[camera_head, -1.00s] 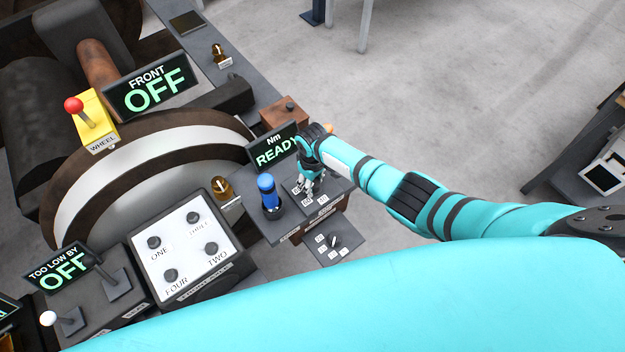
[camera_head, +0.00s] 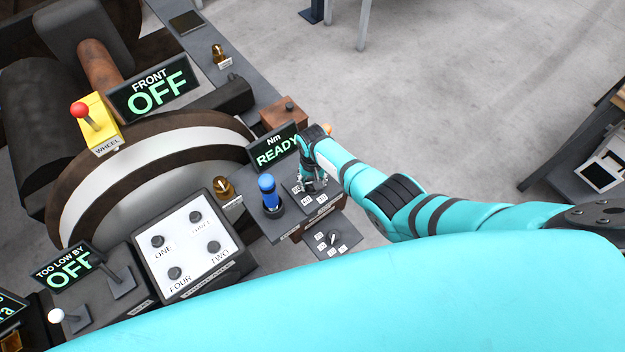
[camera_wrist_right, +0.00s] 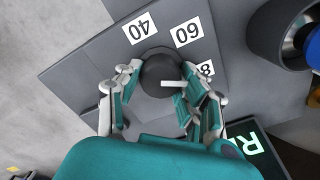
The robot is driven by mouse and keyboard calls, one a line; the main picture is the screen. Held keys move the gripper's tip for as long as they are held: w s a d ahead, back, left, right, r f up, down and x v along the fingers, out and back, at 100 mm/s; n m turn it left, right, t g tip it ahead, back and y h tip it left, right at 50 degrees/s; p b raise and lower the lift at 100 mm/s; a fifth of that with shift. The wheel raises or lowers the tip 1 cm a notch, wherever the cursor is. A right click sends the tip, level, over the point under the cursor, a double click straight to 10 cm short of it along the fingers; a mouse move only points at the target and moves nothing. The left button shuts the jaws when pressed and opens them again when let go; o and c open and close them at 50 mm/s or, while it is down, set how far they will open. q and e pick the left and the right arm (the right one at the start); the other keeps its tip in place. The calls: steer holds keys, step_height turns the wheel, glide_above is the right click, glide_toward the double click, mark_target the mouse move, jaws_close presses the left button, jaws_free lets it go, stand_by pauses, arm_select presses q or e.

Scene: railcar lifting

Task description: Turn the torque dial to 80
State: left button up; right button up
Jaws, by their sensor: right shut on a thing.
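The torque dial (camera_wrist_right: 158,72) is a dark round knob with a white pointer mark (camera_wrist_right: 173,84). In the right wrist view it sits on a grey panel between my fingers. White labels 40 (camera_wrist_right: 138,28), 60 (camera_wrist_right: 186,32) and a partly covered one starting with 8 (camera_wrist_right: 205,68) lie around it. The pointer mark lies on the side toward the partly covered label; its exact reading is unclear. My right gripper (camera_wrist_right: 160,80) is shut on the dial. In the head view my right gripper (camera_head: 312,182) covers the dial. My left gripper is not in view.
A display reading Nm READY (camera_head: 276,151) stands behind the dial panel. A blue-handled tool (camera_head: 268,190) stands upright in a dark holder to the left. A lower small dial panel (camera_head: 333,240) is in front. A white button box (camera_head: 187,247) is further left.

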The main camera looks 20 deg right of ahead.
steer(key=shift+w+r+m, duration=0.1)
steer(key=shift+m, duration=0.7)
steer(key=o, duration=1.1)
steer(key=shift+o, duration=0.2)
step_height(320, 180, up, 12)
